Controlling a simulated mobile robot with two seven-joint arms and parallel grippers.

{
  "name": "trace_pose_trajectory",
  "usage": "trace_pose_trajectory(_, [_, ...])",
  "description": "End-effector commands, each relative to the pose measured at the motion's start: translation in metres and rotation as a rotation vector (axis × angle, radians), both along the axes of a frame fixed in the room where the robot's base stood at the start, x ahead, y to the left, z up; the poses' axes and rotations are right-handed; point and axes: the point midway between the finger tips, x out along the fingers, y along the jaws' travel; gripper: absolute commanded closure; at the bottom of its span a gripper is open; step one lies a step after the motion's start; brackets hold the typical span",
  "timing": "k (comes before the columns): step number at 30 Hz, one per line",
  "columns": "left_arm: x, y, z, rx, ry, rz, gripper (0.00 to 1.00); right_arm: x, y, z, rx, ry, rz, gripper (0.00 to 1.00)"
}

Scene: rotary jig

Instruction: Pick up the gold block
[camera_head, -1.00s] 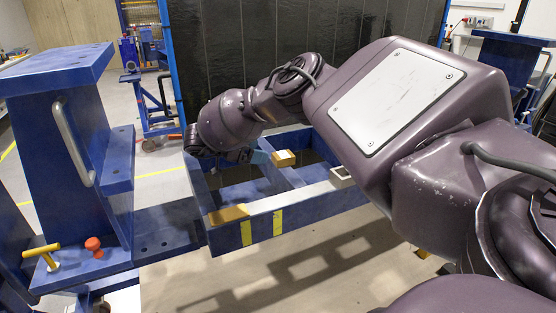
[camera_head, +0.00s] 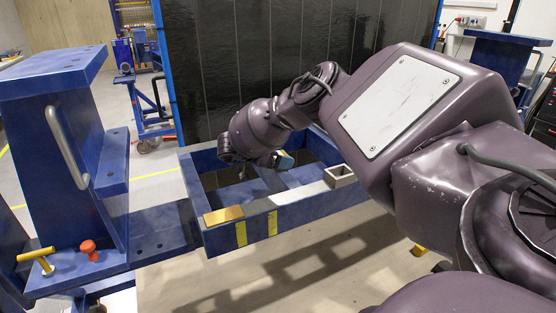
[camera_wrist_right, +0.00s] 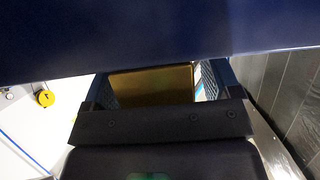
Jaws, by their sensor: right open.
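The gold block shows between the two fingers of my right gripper in the right wrist view (camera_wrist_right: 153,86). In the head view my right gripper (camera_head: 284,160) points down at the blue frame (camera_head: 205,240), and its hand and fingers hide most of the block. My right gripper (camera_wrist_right: 157,82) is open, with one finger on each side of the block. Whether the fingers touch it cannot be told. My left gripper is not in view.
A flat gold plate (camera_head: 224,215) lies on the frame's near left corner. A grey hollow square piece (camera_head: 340,175) sits on its right side. A blue post with a handle (camera_head: 68,147) stands at left, near an orange knob (camera_head: 88,247) and a yellow T-handle (camera_head: 37,256). A dark panel (camera_head: 250,60) rises behind.

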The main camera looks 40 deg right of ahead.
Motion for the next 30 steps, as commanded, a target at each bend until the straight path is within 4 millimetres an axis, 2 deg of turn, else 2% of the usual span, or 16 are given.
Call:
trace_pose_trajectory(4, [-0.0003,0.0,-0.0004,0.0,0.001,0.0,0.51,0.0002,0.0003,0.0002,0.0,0.0,0.0,0.17])
trace_pose_trajectory(5, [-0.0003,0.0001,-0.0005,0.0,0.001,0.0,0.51,0.0002,0.0003,0.0002,0.0,0.0,0.0,0.2])
trace_pose_trajectory(20, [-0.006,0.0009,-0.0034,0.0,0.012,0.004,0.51,0.0004,0.0007,0.0004,0.0,0.0,0.0,0.97])
trace_pose_trajectory(30, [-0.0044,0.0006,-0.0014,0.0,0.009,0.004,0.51,0.0011,0.0003,0.0071,-0.001,-0.004,-0.001,0.98])
